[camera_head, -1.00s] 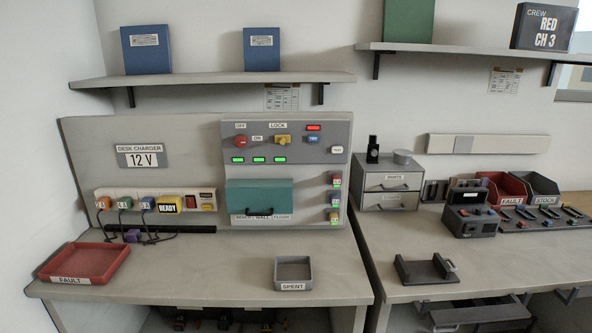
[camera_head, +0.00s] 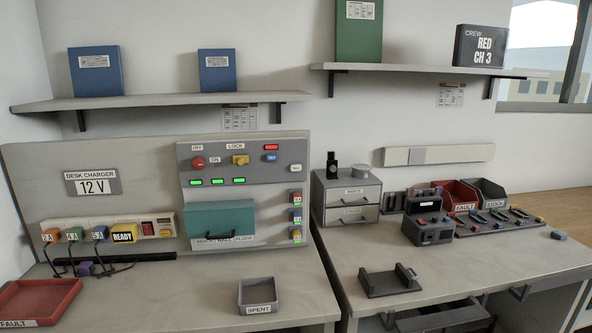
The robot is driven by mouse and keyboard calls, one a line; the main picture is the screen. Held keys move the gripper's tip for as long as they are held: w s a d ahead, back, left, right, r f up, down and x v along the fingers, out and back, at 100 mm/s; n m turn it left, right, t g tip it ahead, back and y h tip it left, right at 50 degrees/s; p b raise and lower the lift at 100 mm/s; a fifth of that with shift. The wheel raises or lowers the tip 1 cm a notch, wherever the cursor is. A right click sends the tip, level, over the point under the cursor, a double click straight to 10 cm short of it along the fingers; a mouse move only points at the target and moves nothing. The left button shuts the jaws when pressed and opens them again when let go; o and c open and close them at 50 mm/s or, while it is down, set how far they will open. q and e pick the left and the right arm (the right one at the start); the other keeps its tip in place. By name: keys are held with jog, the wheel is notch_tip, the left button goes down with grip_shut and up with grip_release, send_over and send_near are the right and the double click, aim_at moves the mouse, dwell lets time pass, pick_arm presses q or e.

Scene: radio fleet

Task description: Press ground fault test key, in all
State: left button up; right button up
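The grey control panel (camera_head: 243,203) stands upright at the back of the left desk. Its top row has a red round knob (camera_head: 198,163), a yellow knob (camera_head: 240,160), a red lit indicator (camera_head: 271,147), a small blue key (camera_head: 271,158) and a white key (camera_head: 296,168). The lettering on the blue and white keys is too small to read surely, so I cannot tell which is the ground fault test key. Three green lights (camera_head: 217,182) glow below the knobs. Neither of my grippers is in view.
A teal cover (camera_head: 219,219) sits low on the panel, with small keys (camera_head: 296,216) at its right. The red FAULT tray (camera_head: 40,297) and grey SPENT tray (camera_head: 258,295) stand on the left desk. The right desk holds a drawer box (camera_head: 347,198) and a radio tester (camera_head: 428,230).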

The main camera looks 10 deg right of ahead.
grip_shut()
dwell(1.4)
